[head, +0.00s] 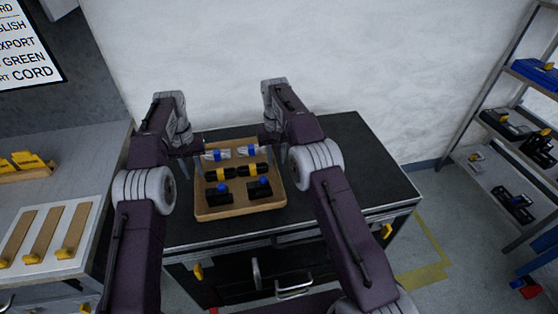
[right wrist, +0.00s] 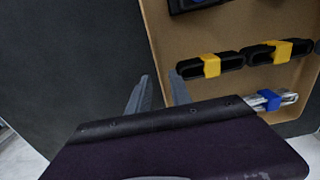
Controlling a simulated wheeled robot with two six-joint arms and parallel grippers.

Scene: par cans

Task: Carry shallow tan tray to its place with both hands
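The shallow tan tray (head: 240,211) lies on the dark top of a workbench in the head view. It holds black pieces with blue or yellow bands and silvery pieces with blue bands. My right gripper (right wrist: 160,77) is open in the right wrist view, a gap between its fingers, with the tray's side rim (right wrist: 150,42) lying between the tips. I cannot tell whether they reach down around the rim. In the head view my left gripper (head: 198,150) is at the tray's far left side. Its fingers are too small and dark to read.
The dark bench top (head: 350,160) is clear right of the tray. A grey bench (head: 100,165) at left holds tan strips (head: 42,235) and a tan holder with yellow pieces (head: 28,168). Shelves (head: 490,160) with blue and black items stand at right. A white wall rises behind.

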